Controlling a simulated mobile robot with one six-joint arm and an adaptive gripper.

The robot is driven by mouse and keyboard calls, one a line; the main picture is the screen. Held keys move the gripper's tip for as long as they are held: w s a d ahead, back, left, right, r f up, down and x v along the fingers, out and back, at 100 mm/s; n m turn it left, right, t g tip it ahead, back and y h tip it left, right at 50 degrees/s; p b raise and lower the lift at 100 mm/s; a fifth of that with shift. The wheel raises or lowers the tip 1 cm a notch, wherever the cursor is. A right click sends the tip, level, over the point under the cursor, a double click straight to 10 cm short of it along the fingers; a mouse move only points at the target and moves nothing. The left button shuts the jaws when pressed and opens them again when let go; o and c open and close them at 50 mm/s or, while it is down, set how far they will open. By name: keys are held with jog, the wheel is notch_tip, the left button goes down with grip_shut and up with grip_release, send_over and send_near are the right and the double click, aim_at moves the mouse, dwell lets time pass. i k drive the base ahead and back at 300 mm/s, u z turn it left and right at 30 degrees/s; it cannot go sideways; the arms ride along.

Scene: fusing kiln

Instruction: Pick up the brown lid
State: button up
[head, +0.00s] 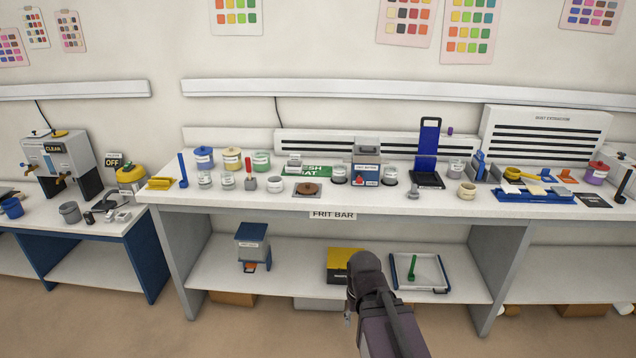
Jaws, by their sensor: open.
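The brown lid (309,188) is a small round disc with a knob on top. It lies on a dark grey square pad (296,193) near the front edge of the long white bench, just above the "FRIT BAR" label. Part of my dark arm rises from the bottom of the head view, right of the lid and well below the bench top in the picture. No fingers of my gripper can be made out; the end of the arm is hidden or out of frame. Nothing is touching the lid.
Close around the lid are a white jar (275,184), a red-handled tool (249,182), a glass jar (339,174) and a grey-blue box (366,176). A green mat (316,172) lies behind. A lower shelf (300,288) holds a tray (420,286) and a yellow-topped box (345,258).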

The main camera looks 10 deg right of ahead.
aim_at(305, 188)
jog(key=z, duration=0.15)
jog(key=i, duration=1.3)
jog(key=u, duration=0.35)
